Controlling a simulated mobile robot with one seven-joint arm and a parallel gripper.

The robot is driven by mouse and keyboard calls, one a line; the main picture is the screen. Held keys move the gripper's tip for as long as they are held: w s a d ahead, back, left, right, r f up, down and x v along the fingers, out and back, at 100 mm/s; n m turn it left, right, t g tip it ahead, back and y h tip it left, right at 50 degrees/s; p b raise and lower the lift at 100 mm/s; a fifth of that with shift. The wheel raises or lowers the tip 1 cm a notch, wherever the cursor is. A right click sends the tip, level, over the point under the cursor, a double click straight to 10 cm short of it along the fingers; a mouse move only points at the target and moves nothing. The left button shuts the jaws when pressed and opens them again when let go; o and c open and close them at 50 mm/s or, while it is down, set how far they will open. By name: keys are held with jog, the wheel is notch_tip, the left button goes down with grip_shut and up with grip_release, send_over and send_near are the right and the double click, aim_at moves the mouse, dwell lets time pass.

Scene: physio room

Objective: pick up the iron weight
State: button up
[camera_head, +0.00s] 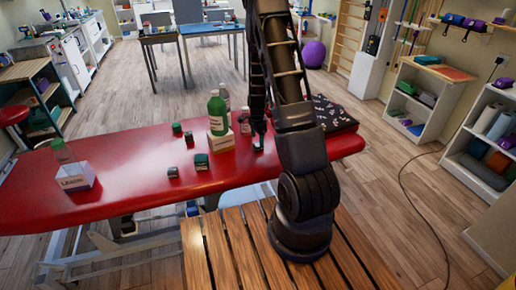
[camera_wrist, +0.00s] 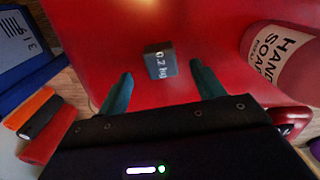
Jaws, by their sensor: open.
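A small dark block marked 0.2 kg (camera_wrist: 159,64), which looks like the iron weight, lies on the red table surface in the wrist view. My gripper (camera_wrist: 161,72) is open, with one finger on each side of the block and a gap to both. The fingers do not touch it. In the head view my gripper (camera_head: 258,138) points down, low over the red treatment table (camera_head: 110,155), right of the green bottle. I cannot tell the block apart from the gripper tip there.
A hand soap bottle (camera_wrist: 285,55) stands close at the right in the wrist view. The green bottle (camera_head: 217,112) and several small dark blocks (camera_head: 201,161) stand left of my gripper. A dark patterned item (camera_head: 335,115) lies right.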

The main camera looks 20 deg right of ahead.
aim_at(258, 144)
jog(key=shift+w+d+f, duration=0.1)
jog(key=shift+f, duration=1.3)
jog(key=shift+d+f, duration=0.1)
jog(key=shift+f, duration=1.3)
jog(key=c, duration=1.2)
jog(key=shift+r, duration=0.2)
